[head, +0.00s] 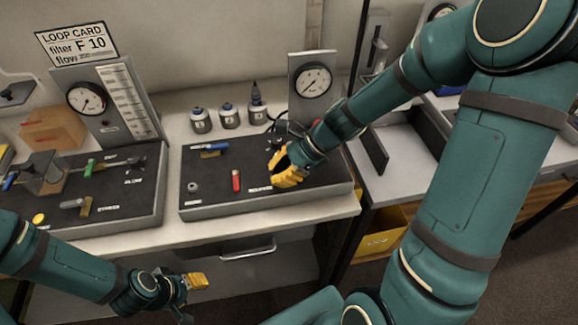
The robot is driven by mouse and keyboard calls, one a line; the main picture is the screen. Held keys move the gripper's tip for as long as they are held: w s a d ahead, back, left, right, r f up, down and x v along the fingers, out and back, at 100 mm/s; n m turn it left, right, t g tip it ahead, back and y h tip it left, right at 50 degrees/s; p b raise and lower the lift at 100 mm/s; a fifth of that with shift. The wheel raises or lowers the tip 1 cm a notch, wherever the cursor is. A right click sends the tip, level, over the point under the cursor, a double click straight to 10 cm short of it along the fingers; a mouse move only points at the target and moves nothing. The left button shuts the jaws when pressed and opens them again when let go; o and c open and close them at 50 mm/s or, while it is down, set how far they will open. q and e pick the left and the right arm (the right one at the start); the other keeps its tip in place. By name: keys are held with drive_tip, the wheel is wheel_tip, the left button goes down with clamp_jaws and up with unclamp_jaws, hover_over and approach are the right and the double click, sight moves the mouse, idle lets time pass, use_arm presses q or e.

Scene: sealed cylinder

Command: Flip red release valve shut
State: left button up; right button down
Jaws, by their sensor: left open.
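A small red lever (236,180) stands up from the dark top of the right-hand panel (210,211), near its front middle. My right gripper (286,174), with yellow fingers, is low over the same panel to the right of the red lever, apart from it. Its fingers cover part of the panel and a white label, and I cannot tell whether they are open or hold anything. My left gripper (192,294) is open and empty in front of the bench, below the bench top's front edge.
The panel also carries a blue handle (216,146) and a round grey knob (193,187). Several small canisters (229,116) stand behind it, and a gauge (313,81) rises at its back right. Another panel (130,210) with green and yellow handles is at left.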

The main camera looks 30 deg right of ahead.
sight(247, 193)
drive_tip(key=b+x, duration=0.1)
drive_tip(key=x, duration=0.2)
drive_tip(key=shift+a+f, duration=0.2)
drive_tip(key=shift+f, duration=0.15)
drive_tip(key=shift+w+a+r, duration=0.1)
drive_tip(key=shift+w+a, duration=0.1)
drive_tip(key=shift+a, duration=0.35)
drive_tip(key=shift+w+a, duration=0.15)
drive_tip(key=shift+a, duration=0.45)
use_arm(q)
drive_tip(key=shift+s+f, duration=0.2)
drive_tip(key=shift+f, duration=0.65)
use_arm(e)
drive_tip(key=shift+w+a, duration=0.2)
drive_tip(key=shift+a, duration=0.55)
use_arm(q)
drive_tip(key=shift+w, duration=0.1)
use_arm(e)
drive_tip(key=shift+r, duration=0.1)
